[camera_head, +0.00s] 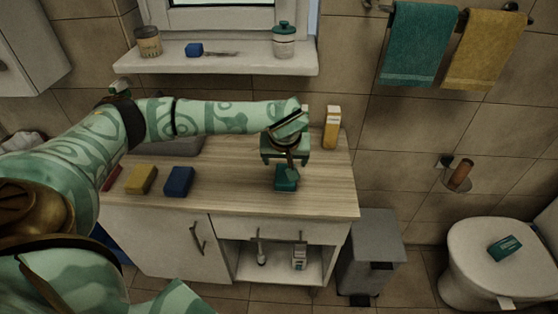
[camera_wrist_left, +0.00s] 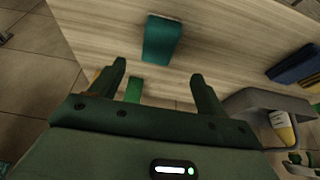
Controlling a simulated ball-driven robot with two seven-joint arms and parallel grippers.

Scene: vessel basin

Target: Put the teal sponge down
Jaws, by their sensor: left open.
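The teal sponge (camera_head: 286,181) lies on the wooden countertop (camera_head: 232,196), near its front edge, toward the right end. It also shows in the left wrist view (camera_wrist_left: 161,42), beyond the fingertips, with bare wood around it. My left gripper (camera_head: 285,164) is just above and behind the sponge in the head view and hides part of it. In the left wrist view the left gripper's fingers (camera_wrist_left: 160,84) stand apart, with the sponge clear of them. My right gripper is not in view.
A yellow sponge (camera_head: 141,180) and a blue sponge (camera_head: 179,182) lie on the counter to the left. A grey basin (camera_wrist_left: 262,100) stands behind them. An orange-and-white carton (camera_head: 332,128) stands at the counter's back right. A grey bin (camera_head: 372,245) stands right of the cabinet.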

